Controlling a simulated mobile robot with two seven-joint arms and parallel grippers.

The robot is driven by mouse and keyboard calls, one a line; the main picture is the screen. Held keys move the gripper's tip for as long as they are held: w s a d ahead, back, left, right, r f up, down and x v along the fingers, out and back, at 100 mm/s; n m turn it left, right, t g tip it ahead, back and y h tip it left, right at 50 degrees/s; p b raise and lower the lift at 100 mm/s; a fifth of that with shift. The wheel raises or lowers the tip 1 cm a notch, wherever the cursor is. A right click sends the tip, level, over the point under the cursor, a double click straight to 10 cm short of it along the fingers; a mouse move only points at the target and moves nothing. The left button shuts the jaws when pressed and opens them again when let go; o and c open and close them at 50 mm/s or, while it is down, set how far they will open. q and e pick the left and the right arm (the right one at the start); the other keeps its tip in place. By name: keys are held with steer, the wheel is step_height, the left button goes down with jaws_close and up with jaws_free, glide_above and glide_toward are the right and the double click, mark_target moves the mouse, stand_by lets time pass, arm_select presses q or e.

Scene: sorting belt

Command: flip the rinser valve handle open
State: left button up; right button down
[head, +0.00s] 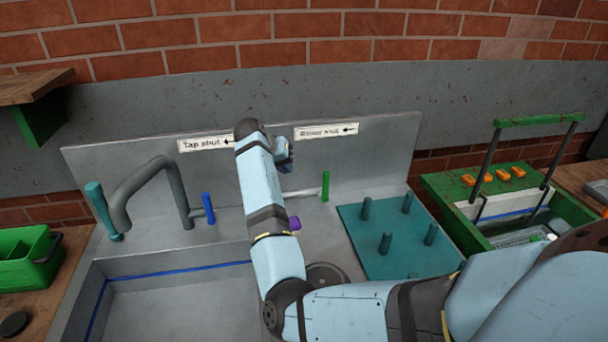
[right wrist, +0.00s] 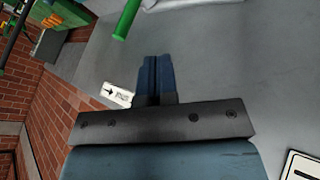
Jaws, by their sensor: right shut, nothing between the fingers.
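The rinser valve handle (head: 326,186) is a green bar standing upright at the end of a pale pipe, below the label "Rinser shut" (head: 326,131). In the right wrist view the green handle (right wrist: 128,18) shows at the top, beyond the fingertips and apart from them. My right gripper (head: 287,154) is in front of the back panel, up and left of the handle, partly hidden by my forearm. Its dark blue fingers (right wrist: 152,60) are shut together with nothing between them. My left gripper is not in view.
A grey curved tap (head: 150,185) with a blue handle (head: 208,208) stands left of my arm, behind the sink. A teal peg board (head: 385,262) lies right of my arm. A green crate (head: 450,200) with a tall handle stands at right. A purple knob (head: 294,223) shows beside my forearm.

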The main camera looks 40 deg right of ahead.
mark_target(325, 185)
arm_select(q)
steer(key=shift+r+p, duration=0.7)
arm_select(e)
steer(key=s+d+f, duration=0.2)
steer(key=d+f, duration=0.5)
steer(key=d, duration=0.1)
steer(key=shift+s+d+f, duration=0.3)
steer(key=shift+s+d, duration=0.05)
steer(key=shift+d, duration=0.05)
steer(key=shift+d, duration=0.1)
